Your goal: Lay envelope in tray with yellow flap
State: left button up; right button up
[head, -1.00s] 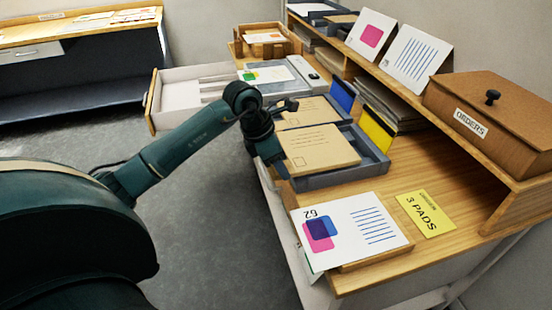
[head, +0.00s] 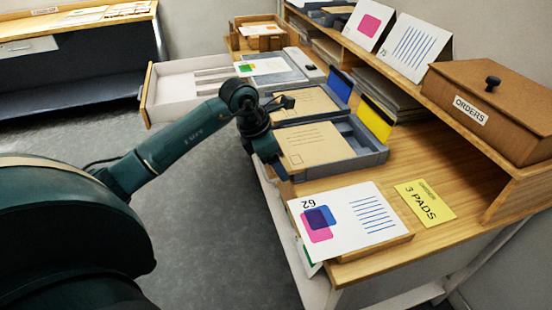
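The kraft envelope (head: 318,146) lies over the left part of the grey tray with the yellow flap (head: 370,161). The yellow flap (head: 376,118) stands upright at the tray's right end. Part of the tray's inside shows bare beside the envelope. My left gripper (head: 268,150) is at the envelope's left edge and appears shut on it; the fingertips are mostly hidden. I cannot tell whether the envelope touches the tray floor. My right gripper is not in view.
Behind is a tray with a blue flap (head: 340,84) holding another kraft piece (head: 302,103). In front lie a printed sheet (head: 350,212) on a board and a yellow "3 PADS" card (head: 425,203). An "ORDERS" box (head: 490,105) stands on the right shelf. An open drawer (head: 180,90) juts out left.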

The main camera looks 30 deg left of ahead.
pick_arm(q)
jog(key=v, duration=1.3)
jog(key=shift+p, duration=0.3)
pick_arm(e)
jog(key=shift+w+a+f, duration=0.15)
pick_arm(q)
jog(key=shift+c, duration=0.4)
